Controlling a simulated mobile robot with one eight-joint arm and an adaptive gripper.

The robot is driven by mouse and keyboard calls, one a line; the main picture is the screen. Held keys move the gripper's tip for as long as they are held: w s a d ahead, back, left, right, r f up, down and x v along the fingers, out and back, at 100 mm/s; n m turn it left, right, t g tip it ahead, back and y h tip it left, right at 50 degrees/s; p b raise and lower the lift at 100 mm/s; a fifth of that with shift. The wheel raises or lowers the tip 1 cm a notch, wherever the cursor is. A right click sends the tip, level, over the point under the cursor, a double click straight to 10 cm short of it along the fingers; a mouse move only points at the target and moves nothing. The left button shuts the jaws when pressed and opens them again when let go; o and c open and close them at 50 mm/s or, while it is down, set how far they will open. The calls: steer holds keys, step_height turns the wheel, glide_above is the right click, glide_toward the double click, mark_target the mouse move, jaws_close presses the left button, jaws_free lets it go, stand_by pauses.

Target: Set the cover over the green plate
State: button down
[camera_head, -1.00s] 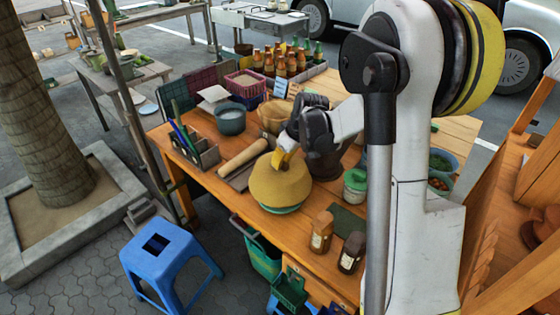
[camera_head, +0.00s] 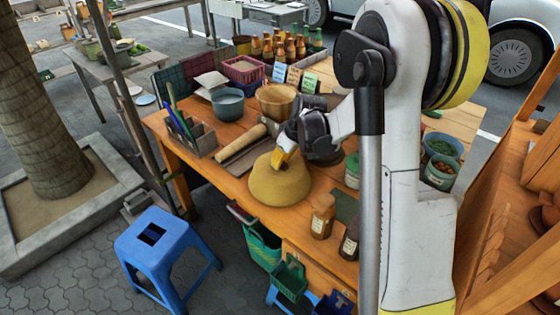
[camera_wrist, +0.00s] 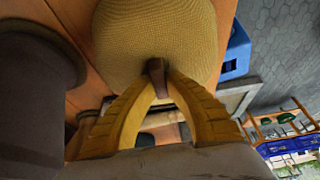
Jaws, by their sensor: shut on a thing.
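The cover (camera_head: 278,184) is a tan woven dome with a small dark knob. It stands upright at the front edge of the wooden table, and its lower rim appears to be at table level. No part of the green plate shows; the cover hides the spot under it. My gripper (camera_head: 281,160) comes down from the upper right, with its yellow fingers shut on the knob. In the wrist view the cover (camera_wrist: 157,35) fills the top middle, and the fingertips of my gripper (camera_wrist: 157,75) pinch the brown knob.
A rolling pin (camera_head: 242,144) lies behind and left of the cover. A wooden bowl (camera_head: 275,101) and a grey-blue pot (camera_head: 228,105) stand farther back. A brown jar (camera_head: 322,217) stands close at right. A blue stool (camera_head: 165,248) is on the paving in front.

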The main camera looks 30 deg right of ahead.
steer(key=c, duration=1.4)
jaws_free()
steer(key=shift+c, duration=0.2)
